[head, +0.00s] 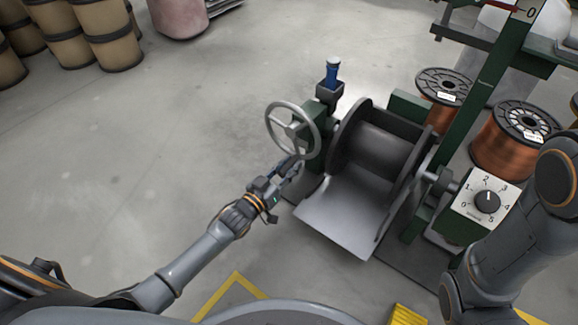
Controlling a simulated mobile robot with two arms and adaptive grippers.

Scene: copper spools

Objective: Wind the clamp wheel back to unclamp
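The clamp wheel (272,121) is a light grey spoked handwheel on the left side of a dark green winding machine (317,121). My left gripper (294,164) reaches up from the lower left to the wheel's lower rim. Its fingers overlap the rim in the picture; I cannot tell whether they grip it. An empty grey spool (378,147) sits in the machine to the right of the wheel, above a sloping metal plate (345,217). My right arm shows at the lower right, but its gripper is out of view.
A dial box (487,202) numbered 0 to 5 stands right of the spool, near my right arm. Copper spools (501,146) stand behind it. Barrels (107,36) are far left. The floor left of the machine is clear.

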